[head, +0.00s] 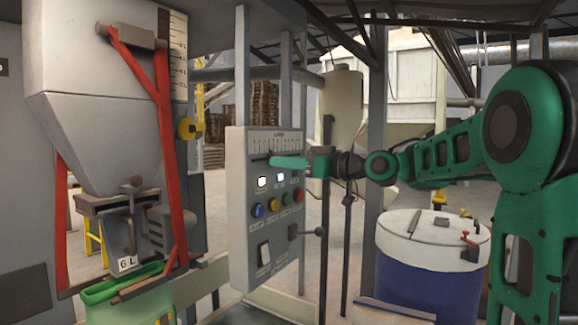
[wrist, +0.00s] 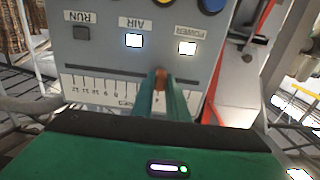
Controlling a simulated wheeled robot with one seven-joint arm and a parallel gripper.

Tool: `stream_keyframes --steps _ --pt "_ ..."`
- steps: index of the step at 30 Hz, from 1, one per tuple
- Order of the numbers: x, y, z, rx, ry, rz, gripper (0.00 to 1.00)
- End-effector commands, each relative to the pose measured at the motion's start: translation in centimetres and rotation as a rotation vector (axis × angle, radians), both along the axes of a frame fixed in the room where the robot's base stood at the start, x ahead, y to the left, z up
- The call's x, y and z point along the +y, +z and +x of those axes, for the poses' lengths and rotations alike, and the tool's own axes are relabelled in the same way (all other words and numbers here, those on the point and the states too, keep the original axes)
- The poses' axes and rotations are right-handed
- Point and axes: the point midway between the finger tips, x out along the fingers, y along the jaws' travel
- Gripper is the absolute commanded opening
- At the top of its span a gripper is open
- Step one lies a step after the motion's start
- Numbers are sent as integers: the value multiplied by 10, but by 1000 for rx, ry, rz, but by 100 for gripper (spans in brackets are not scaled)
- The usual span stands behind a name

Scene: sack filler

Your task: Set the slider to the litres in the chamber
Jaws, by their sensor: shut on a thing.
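The grey control panel (head: 240,215) carries a tick scale (head: 275,144) at its top. My green gripper (head: 275,162) reaches the panel from the right, just below that scale. In the wrist view, where the panel appears upside down, the gripper (wrist: 162,98) is shut on a small orange-brown slider knob (wrist: 161,76). The knob sits right of the middle of the printed scale (wrist: 95,84); its exact mark is unclear. The grey hopper chamber (head: 95,110) has a numbered white gauge strip (head: 179,60); I cannot make out a level. A small card (head: 127,263) below seems to read "6 L".
Lit POWER and AIR windows, coloured buttons (head: 271,203), a rocker switch (head: 263,254) and a dark lever (head: 318,231) lie below the slider. A green sack (head: 125,295) is under the spout. A blue drum (head: 430,262) stands right, beneath my arm.

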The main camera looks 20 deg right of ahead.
Motion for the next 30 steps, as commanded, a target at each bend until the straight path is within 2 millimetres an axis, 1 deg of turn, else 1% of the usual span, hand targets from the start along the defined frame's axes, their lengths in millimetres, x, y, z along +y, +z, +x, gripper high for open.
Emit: stream_keyframes --steps 1,4,14,15,17,18,26,30 --pt "7 0 -5 -1 2 -1 0" --pt "14 0 -11 0 2 0 0" --pt "16 0 -13 -1 -1 1 0" --pt "16 0 -13 -1 -1 1 16" --pt "16 0 -13 -1 -1 1 30" --pt "16 0 -13 -1 -1 1 33" --pt "16 0 -13 0 0 0 33" --pt "10 0 -19 -1 -2 -1 33"
